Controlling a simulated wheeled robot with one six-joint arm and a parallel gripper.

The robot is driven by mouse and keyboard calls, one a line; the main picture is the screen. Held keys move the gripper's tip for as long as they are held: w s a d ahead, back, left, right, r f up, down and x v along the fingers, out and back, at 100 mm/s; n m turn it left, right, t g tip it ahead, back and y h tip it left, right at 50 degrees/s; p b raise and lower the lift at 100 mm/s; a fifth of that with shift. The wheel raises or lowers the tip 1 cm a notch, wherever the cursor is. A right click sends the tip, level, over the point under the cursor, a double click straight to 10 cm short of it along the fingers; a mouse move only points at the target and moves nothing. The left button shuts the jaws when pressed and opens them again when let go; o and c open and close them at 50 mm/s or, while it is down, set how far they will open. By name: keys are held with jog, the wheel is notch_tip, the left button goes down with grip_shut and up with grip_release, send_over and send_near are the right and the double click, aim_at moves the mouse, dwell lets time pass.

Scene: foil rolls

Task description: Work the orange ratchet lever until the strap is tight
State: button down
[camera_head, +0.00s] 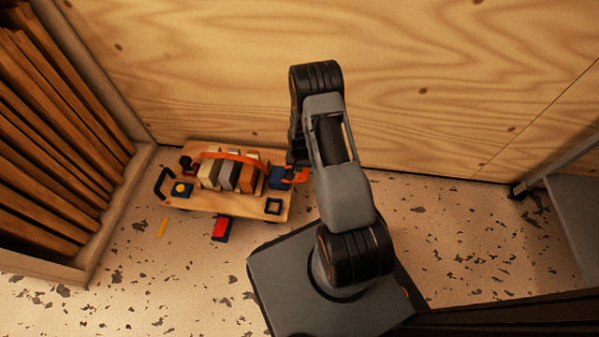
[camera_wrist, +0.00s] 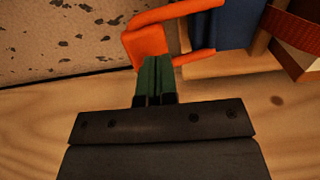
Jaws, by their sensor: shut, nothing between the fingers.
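The orange ratchet lever (camera_head: 298,176) sticks out at the right end of a small wooden cart (camera_head: 225,200). In the wrist view the lever (camera_wrist: 145,42) is a U-shaped frame joined to a blue ratchet body (camera_wrist: 236,22). The orange strap (camera_head: 232,155) arches over the rolls or blocks (camera_head: 228,174) on the cart. My gripper (camera_wrist: 155,62) has its green fingers shut and empty. Their tips overlap the lever's near edge in the wrist view; I cannot tell whether they touch it. The arm hides my gripper in the head view.
A plywood wall (camera_head: 230,70) rises close behind the cart. A slatted wooden rack (camera_head: 50,160) stands at left. A grey bench (camera_head: 570,205) is at right.

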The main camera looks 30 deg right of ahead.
jog(key=shift+f+b, duration=1.7)
jog(key=shift+f, duration=0.5)
jog(key=shift+r+p, duration=1.7)
jog(key=shift+r, duration=0.55)
jog(key=shift+f, duration=0.1)
jog(key=shift+b, duration=0.3)
